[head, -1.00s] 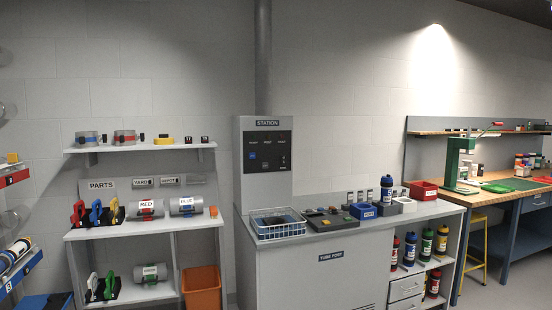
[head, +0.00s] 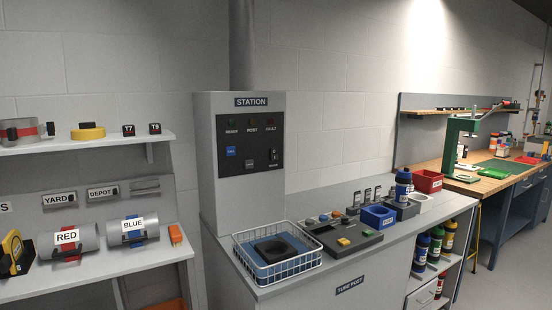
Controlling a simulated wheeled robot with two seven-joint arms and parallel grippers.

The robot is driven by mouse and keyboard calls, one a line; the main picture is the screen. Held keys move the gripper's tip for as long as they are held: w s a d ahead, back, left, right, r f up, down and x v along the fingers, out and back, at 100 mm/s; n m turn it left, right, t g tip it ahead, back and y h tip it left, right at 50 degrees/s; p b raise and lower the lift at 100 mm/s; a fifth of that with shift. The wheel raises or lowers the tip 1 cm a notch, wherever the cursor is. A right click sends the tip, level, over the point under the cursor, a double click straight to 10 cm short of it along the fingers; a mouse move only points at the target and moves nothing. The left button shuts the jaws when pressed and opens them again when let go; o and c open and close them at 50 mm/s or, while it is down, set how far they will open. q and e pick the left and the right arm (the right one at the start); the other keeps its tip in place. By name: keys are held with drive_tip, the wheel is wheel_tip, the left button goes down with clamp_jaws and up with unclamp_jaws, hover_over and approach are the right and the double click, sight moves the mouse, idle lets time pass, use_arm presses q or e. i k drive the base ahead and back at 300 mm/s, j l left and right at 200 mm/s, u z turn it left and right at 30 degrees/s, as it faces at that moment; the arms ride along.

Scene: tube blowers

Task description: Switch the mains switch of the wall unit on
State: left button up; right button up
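The wall unit (head: 242,150) is a grey cabinet labelled STATION, standing at the back of the counter with a pipe rising from its top. Its dark panel (head: 251,140) carries three lamps labelled READY, PORT and FAULT, all looking dark. A small blue piece (head: 230,151) sits at the panel's left. The mains switch (head: 273,155) is a small toggle at the panel's lower right; its position is too small to tell. Neither of my grippers is in view.
On the counter (head: 330,262) stand a wire basket (head: 277,270) with a dark ring, a control box (head: 342,240), a blue holder (head: 377,217) and a blue bottle (head: 402,187). Shelves with RED and BLUE cylinders (head: 133,232) stand left. A green machine (head: 455,145) is on the right bench.

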sight(274, 151)
drive_tip(key=i+l, duration=0.15)
drive_tip(key=l, duration=0.2)
drive_tip(key=i+l, duration=0.2)
drive_tip(key=l, duration=0.2)
drive_tip(key=i+l, duration=0.15)
drive_tip(key=l, duration=0.2)
drive_tip(key=i+l, duration=0.15)
drive_tip(key=l, duration=0.25)
drive_tip(key=i+l, duration=0.15)
drive_tip(key=l, duration=0.2)
drive_tip(key=i+l, duration=0.2)
drive_tip(key=l, duration=0.2)
drive_tip(key=i+l, duration=0.15)
drive_tip(key=l, duration=0.2)
